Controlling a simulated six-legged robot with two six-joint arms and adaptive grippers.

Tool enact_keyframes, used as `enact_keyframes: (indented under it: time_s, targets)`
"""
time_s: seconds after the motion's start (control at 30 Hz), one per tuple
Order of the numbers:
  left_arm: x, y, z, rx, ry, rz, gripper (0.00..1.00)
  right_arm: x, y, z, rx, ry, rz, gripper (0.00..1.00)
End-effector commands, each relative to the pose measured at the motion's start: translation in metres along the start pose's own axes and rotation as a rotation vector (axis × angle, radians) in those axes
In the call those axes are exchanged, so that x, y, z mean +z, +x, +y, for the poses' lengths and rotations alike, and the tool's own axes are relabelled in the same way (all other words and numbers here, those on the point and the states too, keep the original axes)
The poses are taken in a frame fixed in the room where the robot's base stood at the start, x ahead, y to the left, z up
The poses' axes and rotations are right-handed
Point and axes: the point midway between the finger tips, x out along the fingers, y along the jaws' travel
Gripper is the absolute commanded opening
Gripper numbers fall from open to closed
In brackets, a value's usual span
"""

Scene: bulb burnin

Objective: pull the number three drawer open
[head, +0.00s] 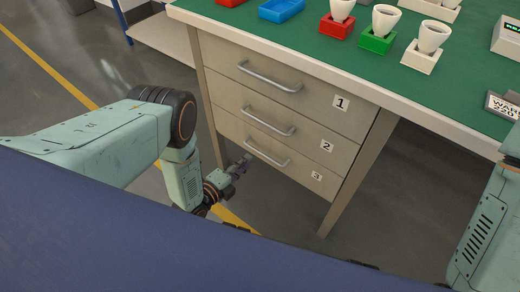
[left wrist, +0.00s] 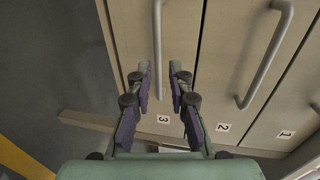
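The number three drawer (head: 300,172) is the lowest of three in the workbench and is shut. Its bar handle (head: 268,154) is pale metal. My left gripper (head: 240,164) is by the left end of that handle. In the left wrist view, my left gripper (left wrist: 160,72) is open, and the number three handle (left wrist: 157,28) runs into the gap between its fingertips. Neither finger visibly presses on the bar, and I cannot tell how deep the bar sits. My right gripper is out of view.
The number two drawer (head: 285,130) and number one drawer (head: 290,83) above are shut, with similar handles. The green benchtop (head: 290,32) holds a blue tray (head: 282,9) and bulbs in coloured holders. Open floor lies left of the bench; a bench leg (head: 355,180) stands right of the drawers.

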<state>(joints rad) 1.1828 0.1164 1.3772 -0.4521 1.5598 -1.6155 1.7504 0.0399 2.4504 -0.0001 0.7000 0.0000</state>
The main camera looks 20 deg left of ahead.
Motion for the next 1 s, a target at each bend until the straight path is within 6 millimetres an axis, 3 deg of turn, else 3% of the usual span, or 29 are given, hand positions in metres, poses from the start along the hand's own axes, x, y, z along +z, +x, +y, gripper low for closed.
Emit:
enact_keyframes:
  time_s: [0.5, 0.93, 1.0]
  targets:
    - [0.001, 0.072, 0.001, -0.001, 0.004, 0.003, 0.20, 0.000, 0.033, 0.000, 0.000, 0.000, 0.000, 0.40]
    - [0.002, 0.082, -0.001, 0.001, 0.003, 0.003, 0.20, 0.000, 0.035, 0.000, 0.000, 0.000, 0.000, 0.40]
    - [0.002, 0.081, -0.001, 0.001, 0.002, 0.003, 0.14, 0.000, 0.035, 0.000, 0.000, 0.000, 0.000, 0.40]
